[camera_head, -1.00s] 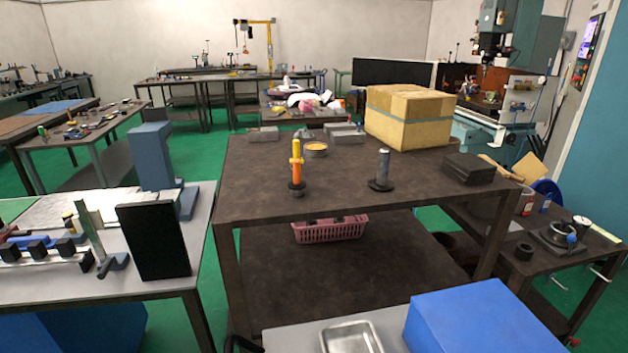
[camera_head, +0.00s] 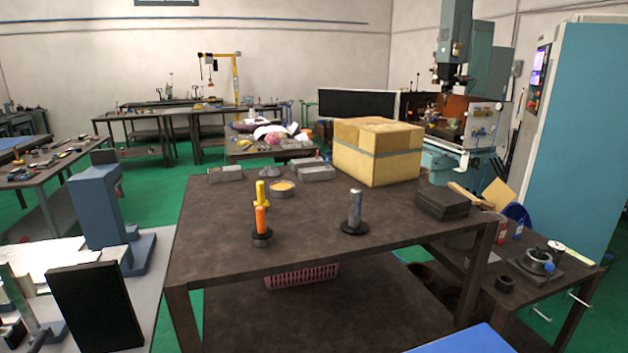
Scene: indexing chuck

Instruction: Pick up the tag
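I cannot make out a tag for certain in the head view; nothing there is clearly readable as one. My gripper is not in the picture. The dark brown workbench (camera_head: 310,237) stands in the middle. On it an orange-handled tool (camera_head: 261,222) stands upright in a dark round base near the front left. A yellow-handled piece (camera_head: 261,193) stands just behind it. A grey cylinder on a black round base (camera_head: 355,212) stands upright to the right.
A cardboard box (camera_head: 377,152) and dark stacked blocks (camera_head: 442,203) take the bench's right side. Grey blocks (camera_head: 316,174) and a round tin (camera_head: 282,189) sit at the back. A pink basket (camera_head: 302,277) is on the shelf below. The bench's front middle is bare.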

